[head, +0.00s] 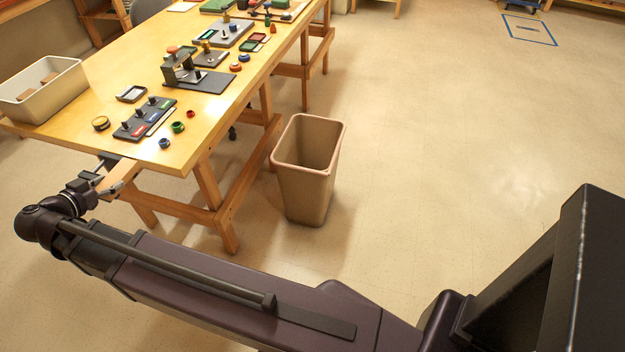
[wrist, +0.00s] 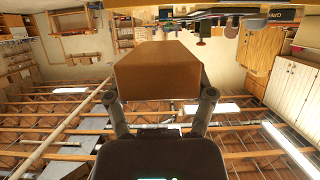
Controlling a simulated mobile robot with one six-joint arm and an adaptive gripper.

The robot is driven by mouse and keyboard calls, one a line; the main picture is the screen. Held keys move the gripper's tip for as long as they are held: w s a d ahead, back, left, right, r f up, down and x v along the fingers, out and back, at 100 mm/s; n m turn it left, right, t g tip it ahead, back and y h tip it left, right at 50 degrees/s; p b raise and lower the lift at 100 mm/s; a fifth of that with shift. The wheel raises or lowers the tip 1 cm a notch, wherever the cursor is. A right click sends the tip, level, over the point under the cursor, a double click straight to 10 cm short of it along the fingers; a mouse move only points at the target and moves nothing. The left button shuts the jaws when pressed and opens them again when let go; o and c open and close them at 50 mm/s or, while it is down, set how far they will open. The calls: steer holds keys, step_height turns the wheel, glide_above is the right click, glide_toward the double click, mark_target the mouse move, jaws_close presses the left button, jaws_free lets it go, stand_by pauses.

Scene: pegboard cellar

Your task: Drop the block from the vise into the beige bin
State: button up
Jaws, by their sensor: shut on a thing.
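My gripper (head: 108,182) is shut on a brown block (wrist: 157,72), with one finger on each side of it in the wrist view. In the head view the block (head: 122,172) shows as a wood-coloured piece beside the table's near left corner. The beige bin (head: 289,180) stands upright on the floor, right of the table and well to the right of my gripper; its visible inside looks empty. A dark grey clamp-like device (head: 192,78) on the table looks like the vise; I see no block in it.
The wooden table (head: 140,75) carries an off-white tub (head: 45,108) with brown pieces, a dark knobbed panel (head: 146,119), and several small coloured parts. Table legs and rails stand between my gripper and the bin. The floor (head: 450,150) right of the bin is clear.

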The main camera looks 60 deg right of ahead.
steer(key=shift+r, duration=0.1)
step_height(320, 180, up, 11)
steer(key=p, duration=1.1)
steer(key=shift+r+p, duration=0.2)
steer(key=shift+p, duration=0.1)
steer(key=shift+s, duration=0.1)
